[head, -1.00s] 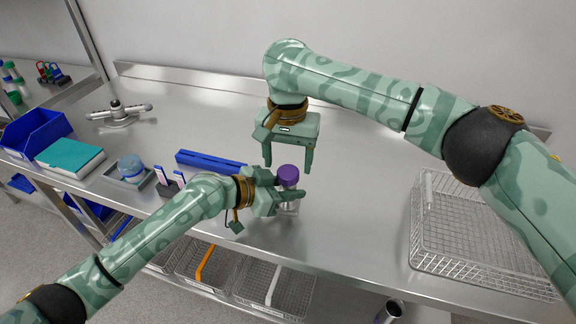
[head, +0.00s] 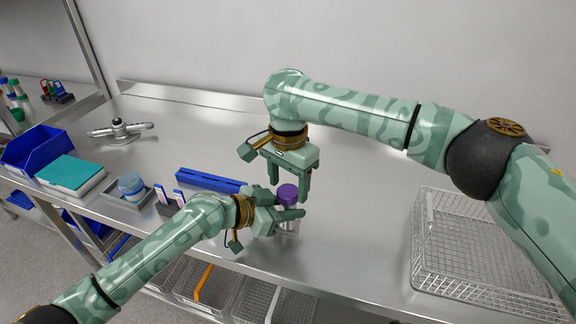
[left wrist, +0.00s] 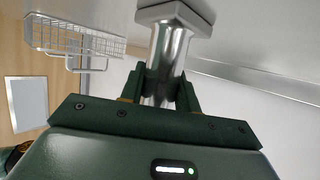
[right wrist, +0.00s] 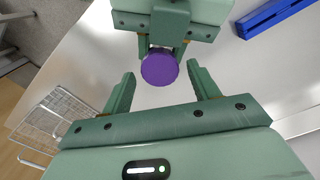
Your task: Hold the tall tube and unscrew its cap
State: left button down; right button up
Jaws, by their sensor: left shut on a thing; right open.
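The tall tube (head: 292,230) stands upright near the table's front edge, with a purple cap (head: 287,191) on top. My left gripper (head: 286,222) is shut around the tube's body below the cap. In the left wrist view the shiny tube body (left wrist: 168,55) lies between the fingers, with a wide angular end at the top of the picture. My right gripper (head: 288,190) points down at the cap, open. In the right wrist view the cap (right wrist: 159,69) sits between the spread fingertips (right wrist: 162,75), with a gap on each side. The cap's underside is hidden.
A wire basket (head: 480,250) stands at the right of the steel table. The back middle is clear.

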jog(key=shift+f, duration=0.8)
jog(key=c, duration=1)
jog(key=n, duration=0.3)
jog(key=o, duration=1.1)
